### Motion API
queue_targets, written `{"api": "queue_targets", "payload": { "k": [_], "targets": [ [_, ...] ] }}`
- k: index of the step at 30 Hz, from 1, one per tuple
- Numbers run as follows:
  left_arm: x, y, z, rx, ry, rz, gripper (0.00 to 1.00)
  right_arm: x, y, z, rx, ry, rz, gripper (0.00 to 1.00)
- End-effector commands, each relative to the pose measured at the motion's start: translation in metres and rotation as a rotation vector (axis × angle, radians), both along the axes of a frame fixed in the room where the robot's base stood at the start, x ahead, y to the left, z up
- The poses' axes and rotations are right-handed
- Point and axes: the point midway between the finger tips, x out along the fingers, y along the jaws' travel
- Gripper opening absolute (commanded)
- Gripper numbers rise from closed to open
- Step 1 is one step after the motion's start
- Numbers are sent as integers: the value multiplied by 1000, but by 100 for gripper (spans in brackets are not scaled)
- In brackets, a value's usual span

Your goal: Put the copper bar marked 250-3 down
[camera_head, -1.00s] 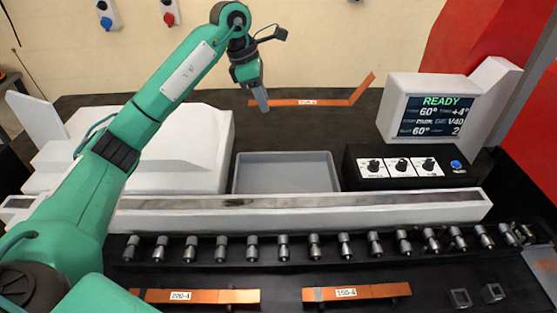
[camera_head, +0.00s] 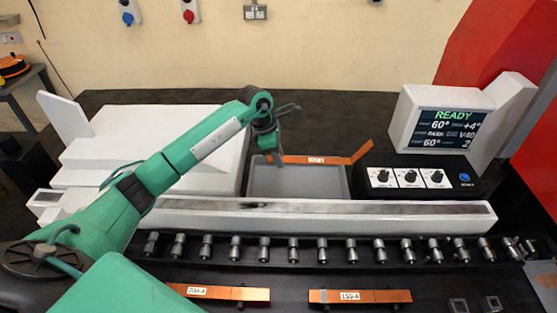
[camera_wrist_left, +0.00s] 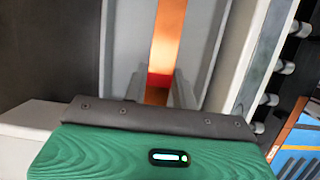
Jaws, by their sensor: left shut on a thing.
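My left gripper (camera_head: 275,157) is shut on one end of a copper bar (camera_head: 335,160). The bar has a white label too small to read for sure, and its right end bends upward. In the head view it appears over the back part of the grey tray (camera_head: 257,186); I cannot tell whether it touches the tray. In the left wrist view the bar (camera_wrist_left: 168,35), with a red band near the grip, runs away from between the fingers (camera_wrist_left: 158,92), above the tray floor (camera_wrist_left: 205,30). My right gripper is not in view.
A black control box with knobs (camera_head: 419,180) and a READY screen (camera_head: 442,123) stand right of the tray. A long white rail (camera_head: 400,216) and a row of metal pegs (camera_head: 322,250) lie in front. Bars marked 200-4 (camera_head: 235,293) and 150-4 (camera_head: 385,296) lie nearest.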

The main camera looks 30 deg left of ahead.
Motion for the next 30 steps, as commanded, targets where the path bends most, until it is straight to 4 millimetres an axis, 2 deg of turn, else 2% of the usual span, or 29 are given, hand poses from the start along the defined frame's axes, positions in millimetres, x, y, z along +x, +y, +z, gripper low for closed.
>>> {"api": "queue_targets", "payload": {
  "k": [6,30],
  "targets": [
    [0,-1,-27,-2,1,-1,0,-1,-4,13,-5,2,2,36],
    [0,0,-41,0,0,0,0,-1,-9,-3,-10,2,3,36]
  ]
}}
